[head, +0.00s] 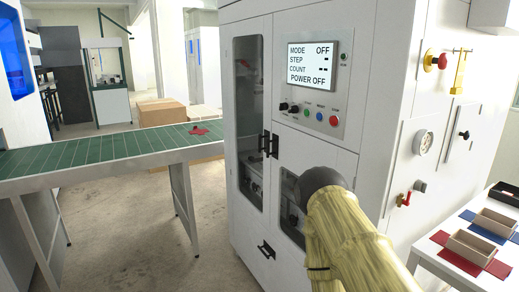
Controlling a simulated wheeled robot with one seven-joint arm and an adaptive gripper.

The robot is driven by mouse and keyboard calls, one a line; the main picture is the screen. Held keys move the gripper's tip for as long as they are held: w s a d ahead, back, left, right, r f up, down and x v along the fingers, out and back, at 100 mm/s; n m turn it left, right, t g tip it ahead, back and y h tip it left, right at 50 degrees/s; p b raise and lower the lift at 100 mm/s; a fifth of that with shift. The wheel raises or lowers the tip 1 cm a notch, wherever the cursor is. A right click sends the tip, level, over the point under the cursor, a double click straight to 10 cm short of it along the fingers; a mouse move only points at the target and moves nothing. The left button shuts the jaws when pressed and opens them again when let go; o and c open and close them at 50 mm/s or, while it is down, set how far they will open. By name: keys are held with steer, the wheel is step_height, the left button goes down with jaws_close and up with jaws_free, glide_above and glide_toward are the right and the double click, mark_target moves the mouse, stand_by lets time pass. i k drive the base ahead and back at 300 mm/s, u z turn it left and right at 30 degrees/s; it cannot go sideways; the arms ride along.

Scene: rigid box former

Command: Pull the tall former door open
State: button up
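The tall former door (240,215) is the narrow white door at the left of the machine's front, with a long glass pane (247,100). It looks shut, flush with the front. A dark handle (266,143) stands at its right edge, close beside a second dark handle (275,146) on the neighbouring panel. My arm reaches up from the bottom right under a yellow cover, ending in a dark grey rounded part in front of the lower right door. My gripper's fingers do not show, so I see no contact with the handle.
The former (385,65) has a display reading POWER OFF (313,63), with buttons below. A white table (440,250) with small boxes is at right. Another dark handle (266,250) sits low on the front.

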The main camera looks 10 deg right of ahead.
mark_target(263, 25)
steer(key=u, duration=0.3)
steer(key=i, duration=1.05)
steer(key=z, duration=0.35)
